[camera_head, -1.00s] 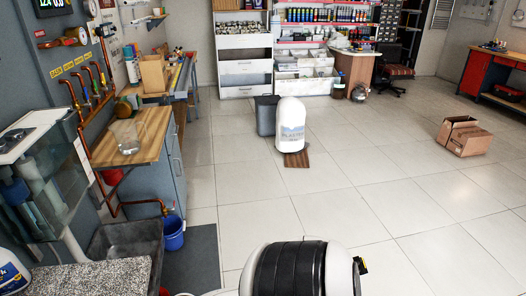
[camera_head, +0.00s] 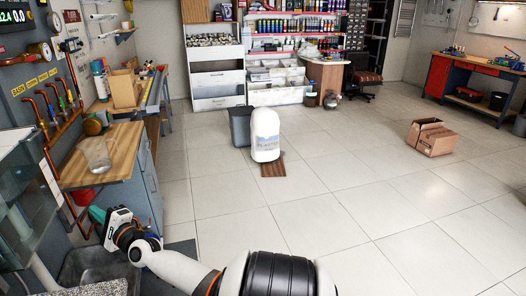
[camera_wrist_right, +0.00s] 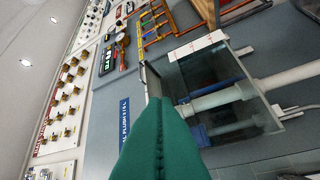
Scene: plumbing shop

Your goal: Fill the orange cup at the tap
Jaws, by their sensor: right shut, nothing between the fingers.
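My right arm comes in from the bottom of the head view. Its gripper (camera_head: 97,214) is to the left, above the grey basin (camera_head: 72,268) and below the wooden worktop's front edge. Its green fingers (camera_wrist_right: 160,125) fill the lower middle of the right wrist view, pressed together with nothing between them. I cannot make out the orange cup in either view. The tap over the basin is hidden behind my right gripper and wrist. My left gripper is not in view.
The wooden worktop (camera_head: 120,150) carries a clear glass container (camera_head: 97,155). A glass-sided tank (camera_head: 25,200) stands close at the left. Copper pipes (camera_head: 50,140) run along the wall.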

